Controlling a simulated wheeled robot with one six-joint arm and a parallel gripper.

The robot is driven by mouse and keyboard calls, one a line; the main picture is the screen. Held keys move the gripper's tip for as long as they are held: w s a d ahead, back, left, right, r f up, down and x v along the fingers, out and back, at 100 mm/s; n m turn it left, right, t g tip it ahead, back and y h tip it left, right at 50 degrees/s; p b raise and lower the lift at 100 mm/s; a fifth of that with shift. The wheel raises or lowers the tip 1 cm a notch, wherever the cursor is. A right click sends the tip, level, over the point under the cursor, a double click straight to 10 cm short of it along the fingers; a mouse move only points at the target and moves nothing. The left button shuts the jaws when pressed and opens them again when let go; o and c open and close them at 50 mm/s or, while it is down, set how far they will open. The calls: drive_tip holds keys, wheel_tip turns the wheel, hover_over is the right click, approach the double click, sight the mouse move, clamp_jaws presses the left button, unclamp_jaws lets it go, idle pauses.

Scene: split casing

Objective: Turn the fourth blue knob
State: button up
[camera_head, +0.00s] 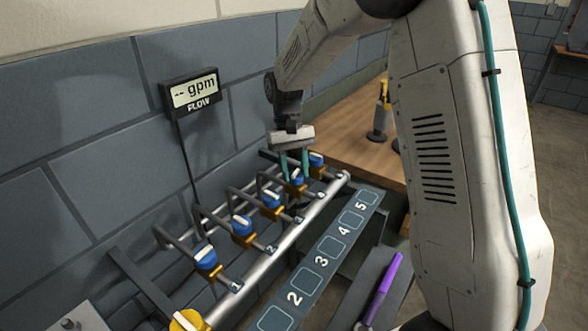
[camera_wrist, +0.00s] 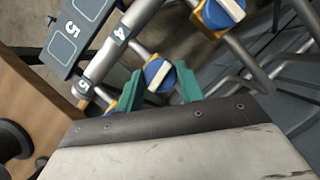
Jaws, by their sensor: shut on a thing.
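A row of blue knobs with white bars sits on brass valve bodies along a silver pipe (camera_head: 262,268) with number labels. The fourth blue knob (camera_head: 297,178) is between the teal fingers of my gripper (camera_head: 294,170). In the wrist view, my gripper (camera_wrist: 159,73) has one finger on each side of the fourth knob (camera_wrist: 158,77), shut on it, and its white bar shows slanted between them. The third knob (camera_head: 271,199) is nearer the camera, and the fifth knob (camera_head: 316,159) is just beyond. The fifth is mostly hidden behind a finger in the wrist view.
The first (camera_head: 205,256) and second (camera_head: 240,226) knobs stand nearer. Grey bent pipes run behind the row, by the wall. A flow display (camera_head: 194,91) reads "-- gpm". A numbered strip (camera_head: 328,261) runs in front, and a wooden table (camera_head: 352,130) stands beyond.

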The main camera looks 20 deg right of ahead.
drive_tip(key=shift+m+y, duration=0.4)
drive_tip(key=shift+m, duration=0.6)
drive_tip(key=o, duration=1)
drive_tip(key=shift+r, duration=0.1)
drive_tip(key=v, duration=0.7)
drive_tip(key=shift+d+r, duration=0.15)
drive_tip(key=shift+r, duration=0.15)
drive_tip(key=shift+w, duration=0.1)
